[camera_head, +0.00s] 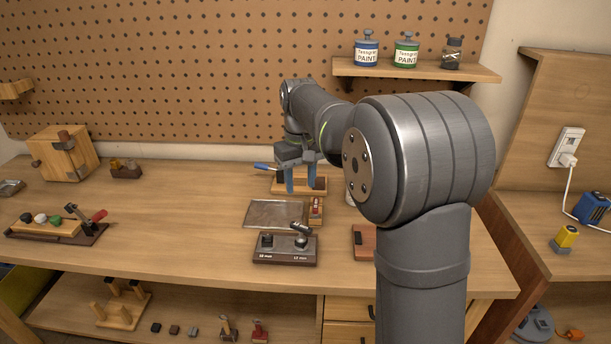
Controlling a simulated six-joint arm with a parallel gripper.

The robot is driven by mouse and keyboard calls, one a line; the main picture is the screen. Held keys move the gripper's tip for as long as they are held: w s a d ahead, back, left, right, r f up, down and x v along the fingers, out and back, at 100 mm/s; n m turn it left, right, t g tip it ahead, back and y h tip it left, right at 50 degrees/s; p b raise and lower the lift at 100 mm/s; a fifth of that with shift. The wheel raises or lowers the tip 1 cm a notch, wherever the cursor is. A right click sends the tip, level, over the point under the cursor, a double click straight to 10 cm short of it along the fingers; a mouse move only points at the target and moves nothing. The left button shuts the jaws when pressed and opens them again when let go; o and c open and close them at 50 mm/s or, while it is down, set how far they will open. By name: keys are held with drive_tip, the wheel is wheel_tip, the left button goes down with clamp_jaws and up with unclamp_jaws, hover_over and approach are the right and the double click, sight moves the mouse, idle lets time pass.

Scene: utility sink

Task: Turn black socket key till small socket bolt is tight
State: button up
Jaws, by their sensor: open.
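A dark block (284,260) with two small white labels, seemingly "10 mm" and "12 mm", sits near the bench front. A short black round piece (267,239) stands on its left side, over the smaller label. A silver and black piece (301,236) stands tilted on its right side. I cannot tell for sure which piece is the socket key, and no bolt head can be made out. My gripper (300,187) has blue fingers pointing down, apart and empty. It is behind the block, in front of or over a wooden rack (318,185).
A flat metallic tray (275,214) lies between the rack and the block, with a small wooden piece (316,211) at its right. A blue-handled tool (262,167) lies by the rack. A reddish-brown block (364,242) is partly behind my arm. Bench space left of the tray is clear.

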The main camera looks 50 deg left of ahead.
sight(301, 225)
wheel_tip(301, 225, down, 17)
drive_tip(key=n, duration=0.7)
drive_tip(key=shift+r, duration=0.15)
idle(0.3)
